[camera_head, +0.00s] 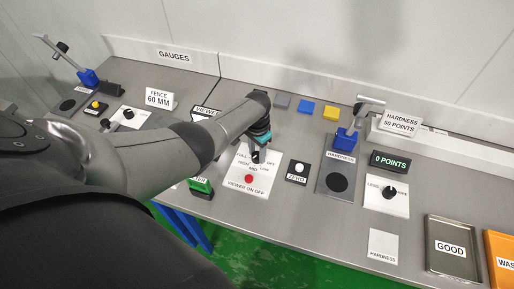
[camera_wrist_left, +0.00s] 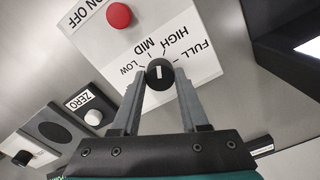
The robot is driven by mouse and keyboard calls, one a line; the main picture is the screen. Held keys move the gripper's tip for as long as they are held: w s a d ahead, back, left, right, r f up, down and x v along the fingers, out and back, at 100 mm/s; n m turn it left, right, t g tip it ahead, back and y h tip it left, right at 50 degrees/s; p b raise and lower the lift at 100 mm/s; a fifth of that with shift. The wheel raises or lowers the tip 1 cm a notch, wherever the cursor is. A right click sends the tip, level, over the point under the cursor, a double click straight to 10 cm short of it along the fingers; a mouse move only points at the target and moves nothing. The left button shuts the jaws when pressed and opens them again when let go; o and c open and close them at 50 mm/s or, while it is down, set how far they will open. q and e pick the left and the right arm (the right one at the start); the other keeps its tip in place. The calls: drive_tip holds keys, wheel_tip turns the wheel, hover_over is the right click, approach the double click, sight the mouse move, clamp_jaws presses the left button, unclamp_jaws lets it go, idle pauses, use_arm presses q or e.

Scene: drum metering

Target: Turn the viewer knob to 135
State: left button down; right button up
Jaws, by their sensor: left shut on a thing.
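The viewer panel (camera_head: 240,183) is a white plate with a red button (camera_head: 249,179) and a dial lettered LOW, MID, HIGH and FULL. It also shows in the left wrist view (camera_wrist_left: 112,48). The viewer knob (camera_wrist_left: 160,73) is round and black with a short white mark, which stands nearly upright in the left wrist view. My left gripper (camera_wrist_left: 160,86) is shut on the knob, one finger on each side. In the head view my left gripper (camera_head: 259,155) is over the dial and mostly hides the knob. My right gripper is out of view.
A ZERO button box (camera_head: 297,171) stands right of the viewer panel. Further right are the hardness stand (camera_head: 338,172), a knob panel (camera_head: 387,195) and a GOOD tray (camera_head: 451,249).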

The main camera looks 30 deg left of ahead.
sight(257, 155)
use_arm(q)
drive_tip(key=shift+m, duration=1.6)
drive_tip(key=shift+c, duration=2.1)
unclamp_jaws()
drive_tip(key=shift+r, duration=0.1)
drive_tip(key=shift+r, duration=0.3)
wheel_tip(257, 155, up, 14)
drive_tip(key=p, duration=0.4)
drive_tip(key=shift+r, duration=0.2)
